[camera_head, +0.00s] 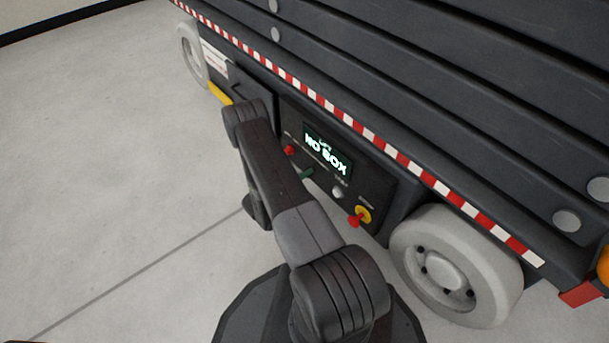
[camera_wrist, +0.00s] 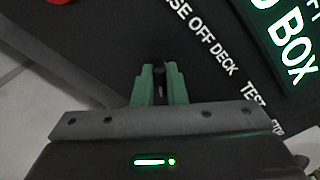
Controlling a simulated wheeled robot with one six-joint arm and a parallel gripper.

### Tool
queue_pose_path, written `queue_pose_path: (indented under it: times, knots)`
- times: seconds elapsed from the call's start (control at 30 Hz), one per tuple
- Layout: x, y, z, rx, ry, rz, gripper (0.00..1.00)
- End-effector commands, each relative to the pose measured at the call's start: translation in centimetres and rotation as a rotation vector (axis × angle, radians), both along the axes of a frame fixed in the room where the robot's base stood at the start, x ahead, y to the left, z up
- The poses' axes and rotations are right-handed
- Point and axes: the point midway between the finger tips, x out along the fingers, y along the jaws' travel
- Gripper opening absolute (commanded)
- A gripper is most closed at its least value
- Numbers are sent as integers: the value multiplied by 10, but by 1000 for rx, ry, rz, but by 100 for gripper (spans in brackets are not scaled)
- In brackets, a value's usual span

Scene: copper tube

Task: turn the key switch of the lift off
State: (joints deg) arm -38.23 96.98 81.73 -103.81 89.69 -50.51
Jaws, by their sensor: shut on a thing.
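The lift's dark control panel (camera_head: 345,180) is on its side, under the deck edge, with a lit display (camera_head: 326,150) reading "NO BOX". In the wrist view, my gripper (camera_wrist: 160,70) has its two green fingers close together at the panel, shut on a small, thin grey part that I take for the key (camera_wrist: 159,77) of the switch. White lettering with "OFF" and "DECK" runs beside the fingers. The key's angle is hard to tell. In the head view, green fingertips (camera_head: 305,174) show at the panel below the display, and the key is hidden.
On the panel, a red knob (camera_head: 289,150) is to the left of the fingertips. A pale round button (camera_head: 338,192) and a red stop button (camera_head: 355,220) on yellow are to the right. A wheel (camera_head: 455,265) stands right of the panel. Concrete floor is clear at left.

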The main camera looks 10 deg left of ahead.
Motion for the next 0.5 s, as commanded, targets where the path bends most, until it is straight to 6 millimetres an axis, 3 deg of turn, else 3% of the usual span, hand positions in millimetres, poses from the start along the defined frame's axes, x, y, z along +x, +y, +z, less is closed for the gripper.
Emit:
queue_pose_path:
  times: [0.5]
  knots:
    - [1,1,-1,-319,248,0,0]
